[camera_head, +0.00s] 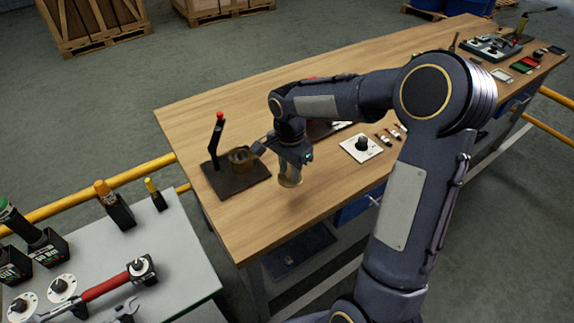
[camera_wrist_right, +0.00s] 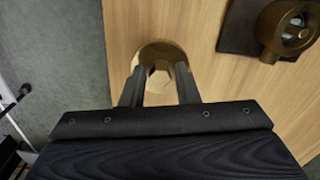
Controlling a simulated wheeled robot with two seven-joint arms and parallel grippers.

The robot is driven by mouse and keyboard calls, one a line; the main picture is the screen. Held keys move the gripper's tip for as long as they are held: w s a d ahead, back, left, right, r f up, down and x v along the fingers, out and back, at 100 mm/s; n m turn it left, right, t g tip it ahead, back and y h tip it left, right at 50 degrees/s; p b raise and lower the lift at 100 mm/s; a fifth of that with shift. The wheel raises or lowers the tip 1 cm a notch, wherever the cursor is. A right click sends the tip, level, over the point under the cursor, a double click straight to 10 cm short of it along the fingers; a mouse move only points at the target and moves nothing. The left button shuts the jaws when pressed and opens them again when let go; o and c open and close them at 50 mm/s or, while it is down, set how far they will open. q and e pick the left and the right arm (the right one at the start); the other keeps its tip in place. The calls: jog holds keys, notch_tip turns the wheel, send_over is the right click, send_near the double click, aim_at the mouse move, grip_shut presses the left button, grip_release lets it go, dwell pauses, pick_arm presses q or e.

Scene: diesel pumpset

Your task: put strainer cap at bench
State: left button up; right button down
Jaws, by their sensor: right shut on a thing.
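The strainer cap, a round brass piece (camera_head: 290,177), is in my right gripper (camera_head: 287,168), low over the left end of the wooden bench (camera_head: 245,227). In the right wrist view the brass cap (camera_wrist_right: 163,56) sits between the two dark fingers (camera_wrist_right: 161,88), which are shut on it. I cannot tell whether its underside touches the bench top. A brass strainer body (camera_head: 240,157) stands on a dark plate beside the gripper, and it also shows at the upper right of the right wrist view (camera_wrist_right: 288,30). My left gripper is not in view.
A red-knobbed lever (camera_head: 219,137) rises from the dark plate (camera_head: 232,183). A white plate with a black knob (camera_head: 361,147) lies right of the gripper. A grey side table (camera_head: 160,255) holds tools, including a red-handled wrench (camera_head: 105,287). The bench's front left corner is clear.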

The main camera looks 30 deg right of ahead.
jog(key=shift+w+f, duration=0.1)
jog(key=shift+f, duration=0.1)
notch_tip(320, 180, down, 7)
jog(key=b, duration=0.6)
jog(key=shift+f+b, duration=0.35)
jog(key=shift+b, duration=0.05)
dwell(0.9)
jog(key=c, duration=1)
grip_release()
jog(key=shift+r, duration=0.1)
jog(key=shift+r+p, duration=2.65)
jog(key=shift+r, duration=0.8)
